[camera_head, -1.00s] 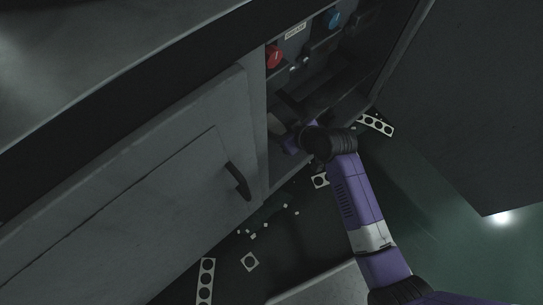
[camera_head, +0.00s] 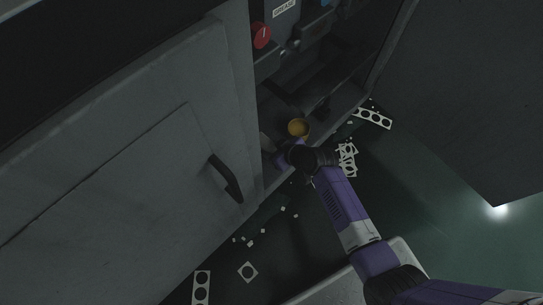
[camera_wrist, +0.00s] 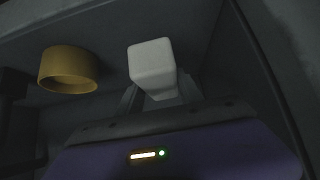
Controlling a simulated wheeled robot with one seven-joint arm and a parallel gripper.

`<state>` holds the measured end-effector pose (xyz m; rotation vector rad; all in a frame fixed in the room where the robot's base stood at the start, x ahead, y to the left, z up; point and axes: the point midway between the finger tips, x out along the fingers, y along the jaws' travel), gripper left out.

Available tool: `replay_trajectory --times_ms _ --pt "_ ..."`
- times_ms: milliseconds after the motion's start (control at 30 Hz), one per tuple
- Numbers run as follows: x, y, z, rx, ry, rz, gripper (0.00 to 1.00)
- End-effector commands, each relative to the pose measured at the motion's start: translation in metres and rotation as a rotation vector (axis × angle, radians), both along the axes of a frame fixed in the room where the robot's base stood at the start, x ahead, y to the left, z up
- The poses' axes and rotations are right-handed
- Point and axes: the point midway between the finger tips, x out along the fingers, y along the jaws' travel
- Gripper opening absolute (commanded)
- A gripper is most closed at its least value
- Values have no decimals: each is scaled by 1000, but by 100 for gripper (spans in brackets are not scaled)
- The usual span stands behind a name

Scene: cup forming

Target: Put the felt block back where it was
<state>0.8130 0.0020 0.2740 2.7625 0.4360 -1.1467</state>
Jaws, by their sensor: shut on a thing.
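The pale felt block (camera_wrist: 152,64) is between the fingers of my gripper (camera_wrist: 157,92) in the wrist view. The gripper is shut on it, and the block's lower end is partly hidden by the gripper body. In the head view my gripper (camera_head: 281,153) is low inside the open cabinet, near the left side of the opening. I cannot make out the block clearly there. The block's original place cannot be told from these frames.
A yellow round cup or ring (camera_head: 298,128) sits on the cabinet floor beside my gripper; the wrist view shows it left of the block (camera_wrist: 68,72). A red knob (camera_head: 261,36) is above. Punched strips (camera_head: 372,118) and white scraps lie on the floor. An open door stands right.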

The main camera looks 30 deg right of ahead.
Motion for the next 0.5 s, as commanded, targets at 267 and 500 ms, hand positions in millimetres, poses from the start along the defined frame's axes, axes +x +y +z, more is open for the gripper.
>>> replay_trajectory --times_ms 267,500 --pt "0 0 -32 -1 2 0 3" --pt "0 0 -44 0 -1 -1 3"
